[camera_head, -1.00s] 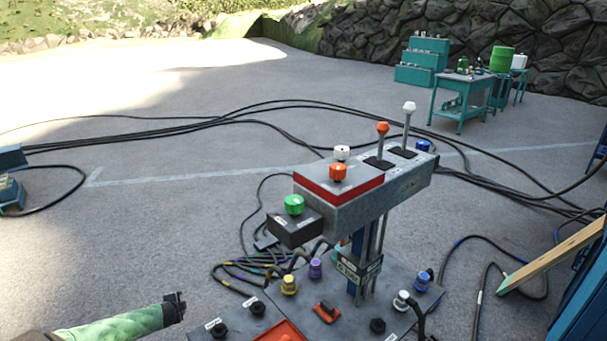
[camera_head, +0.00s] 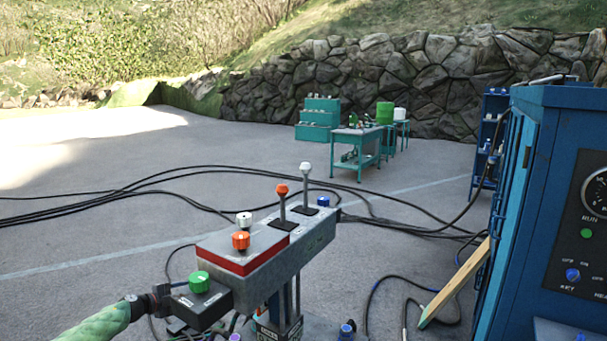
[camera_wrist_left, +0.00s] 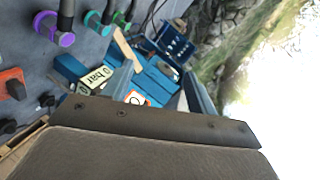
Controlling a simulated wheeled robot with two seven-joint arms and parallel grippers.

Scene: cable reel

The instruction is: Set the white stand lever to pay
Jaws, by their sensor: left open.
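The white stand lever (camera_head: 306,180) has a white knob on a thin grey stem. It stands near upright at the far end of the grey control stand (camera_head: 262,260). An orange-knobbed lever (camera_head: 282,204) stands just left of it. I cannot read the marks beside the levers. My left gripper (camera_head: 166,291) is low on the left, close beside the green knob (camera_head: 199,281) at the stand's near end, well short of the white lever. In the left wrist view its fingers (camera_wrist_left: 160,92) are apart with nothing between them. My right gripper is not in view.
An orange knob (camera_head: 240,240) and a white knob (camera_head: 244,219) sit on the stand's red-edged box. A blue cabinet (camera_head: 535,220) stands close on the right, with a wooden plank (camera_head: 455,283) leaning by it. Black cables cross the ground behind. Air above the stand is clear.

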